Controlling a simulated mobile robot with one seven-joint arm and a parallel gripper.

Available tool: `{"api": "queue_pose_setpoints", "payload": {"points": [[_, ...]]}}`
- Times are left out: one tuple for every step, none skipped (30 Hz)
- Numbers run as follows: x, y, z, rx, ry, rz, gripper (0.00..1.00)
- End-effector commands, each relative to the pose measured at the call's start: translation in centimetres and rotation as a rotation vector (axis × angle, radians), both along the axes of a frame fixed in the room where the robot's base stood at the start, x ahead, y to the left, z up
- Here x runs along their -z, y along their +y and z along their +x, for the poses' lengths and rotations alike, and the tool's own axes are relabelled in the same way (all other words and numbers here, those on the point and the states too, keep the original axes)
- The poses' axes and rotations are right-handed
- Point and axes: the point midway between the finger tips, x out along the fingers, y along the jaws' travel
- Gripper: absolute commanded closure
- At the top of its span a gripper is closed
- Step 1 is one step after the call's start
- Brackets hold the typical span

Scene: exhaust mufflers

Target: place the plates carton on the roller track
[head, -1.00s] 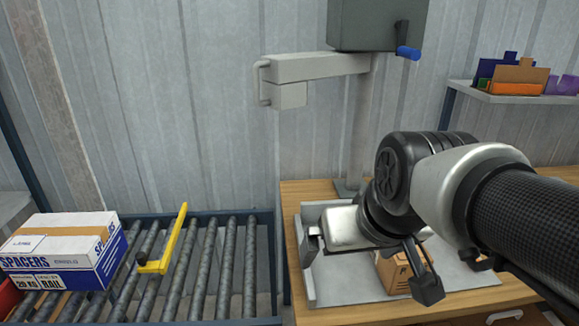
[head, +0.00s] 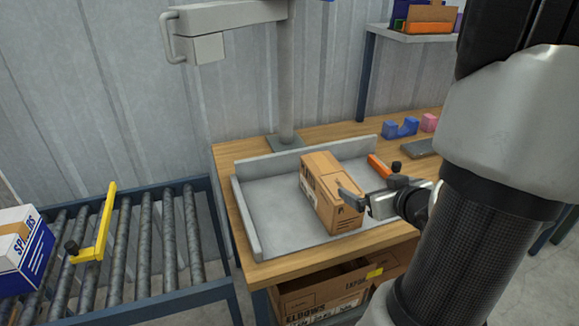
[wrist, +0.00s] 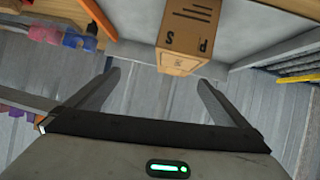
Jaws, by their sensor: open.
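The plates carton (head: 322,190) is a brown box standing in a grey tray (head: 262,240) on the wooden bench. In the wrist view the carton (wrist: 187,38) shows at the top, just past the fingertips, with the letters P and S on it. My gripper (head: 358,203) is at the right side of the carton in the head view, and one finger overlaps the carton's face. The wrist view shows both fingers (wrist: 158,82) spread with nothing between them. I cannot tell whether a finger touches the carton. The roller track (head: 150,250) stands left of the bench.
A yellow stop bar (head: 101,225) crosses the rollers, with a spacers box (head: 20,250) left of it. The rollers right of the bar are clear. An open elbows carton (head: 325,290) sits below the bench top.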

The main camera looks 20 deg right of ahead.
Motion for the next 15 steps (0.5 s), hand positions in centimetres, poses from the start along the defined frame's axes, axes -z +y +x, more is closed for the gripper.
{"api": "queue_pose_setpoints", "payload": {"points": [[0.5, 0.4, -0.5, -0.019, -0.033, 0.034, 0.00], [0.4, 0.8, -0.5, -0.036, -0.052, 0.048, 0.00], [0.3, 1.2, -0.6, -0.051, -0.073, 0.067, 0.00], [0.2, 1.4, -0.7, -0.060, -0.085, 0.077, 0.00], [0.2, 1.7, -0.6, -0.068, -0.094, 0.085, 0.00], [0.2, 1.9, -0.5, -0.076, -0.102, 0.091, 0.00], [0.3, 1.9, -0.3, -0.081, -0.105, 0.094, 0.00], [0.4, 2.0, 0.0, -0.083, -0.107, 0.095, 0.00], [0.7, 2.0, 0.6, -0.084, -0.108, 0.096, 0.00], [0.9, 2.0, 1.1, -0.085, -0.107, 0.096, 0.00], [1.2, 2.0, 1.7, -0.085, -0.107, 0.096, 0.00], [1.6, 1.9, 2.5, -0.085, -0.106, 0.095, 0.00], [1.8, 1.9, 3.1, -0.085, -0.107, 0.095, 0.00], [2.1, 1.9, 3.8, -0.086, -0.106, 0.095, 0.00], [2.5, 1.8, 4.6, -0.084, -0.106, 0.094, 0.00]]}}
